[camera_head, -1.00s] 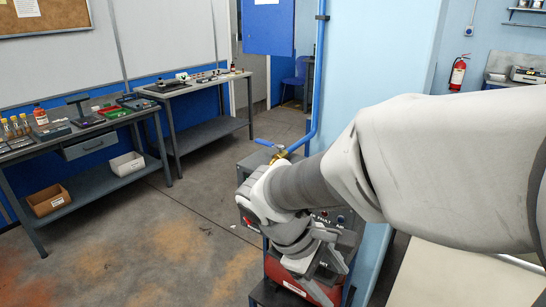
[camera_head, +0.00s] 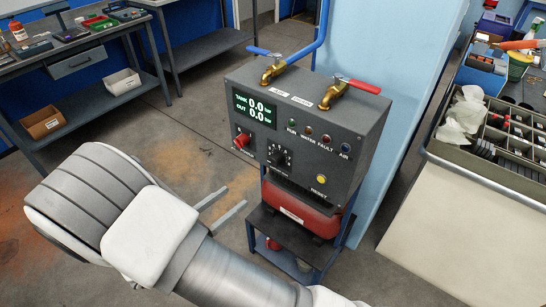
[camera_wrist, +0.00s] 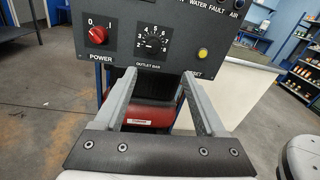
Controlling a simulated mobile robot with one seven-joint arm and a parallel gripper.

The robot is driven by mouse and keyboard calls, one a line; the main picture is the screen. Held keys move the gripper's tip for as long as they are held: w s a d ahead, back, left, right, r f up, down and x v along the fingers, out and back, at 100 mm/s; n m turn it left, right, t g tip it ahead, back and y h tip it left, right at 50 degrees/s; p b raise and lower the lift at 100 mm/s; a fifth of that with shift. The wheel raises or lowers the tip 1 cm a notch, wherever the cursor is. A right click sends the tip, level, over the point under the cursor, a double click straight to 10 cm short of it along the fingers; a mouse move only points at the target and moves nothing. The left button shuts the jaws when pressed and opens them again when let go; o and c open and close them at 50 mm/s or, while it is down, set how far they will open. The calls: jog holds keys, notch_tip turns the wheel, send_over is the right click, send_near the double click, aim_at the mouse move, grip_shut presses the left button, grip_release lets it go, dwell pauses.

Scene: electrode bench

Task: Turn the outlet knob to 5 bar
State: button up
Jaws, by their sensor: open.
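The dark control box (camera_head: 335,125) stands on a stand. Its black outlet knob (camera_head: 279,156) is low on the front face and also shows in the wrist view (camera_wrist: 151,46), labelled "OUTLET BAR" inside a numbered dial; its exact pointer setting is too small to read. The display (camera_head: 255,107) reads TANK 0.0 bar and OUT 0.0 bar. The red power knob (camera_head: 242,140), left of the outlet knob, has marks 0 and I. My gripper (camera_head: 237,196) is open and empty, in front of the box. In the wrist view its fingers (camera_wrist: 158,75) point at the panel, below and apart from the outlet knob.
A blue-handled valve (camera_head: 268,63) and a red-handled valve (camera_head: 338,92) stand on the box top. A yellow reset button (camera_head: 321,179) is right of the outlet knob. A red tank (camera_head: 300,212) sits below. A bench with a sorting tray (camera_head: 500,185) stands right.

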aim_at(272, 163)
jog(key=shift+n+t, duration=0.5)
jog(key=x, duration=0.5)
jog(key=f+b+x, duration=0.1)
jog(key=x, duration=1)
jog(key=shift+w+a+f, duration=0.1)
jog(key=shift+w+f, duration=0.05)
jog(key=shift+w, duration=0.5)
grip_shut()
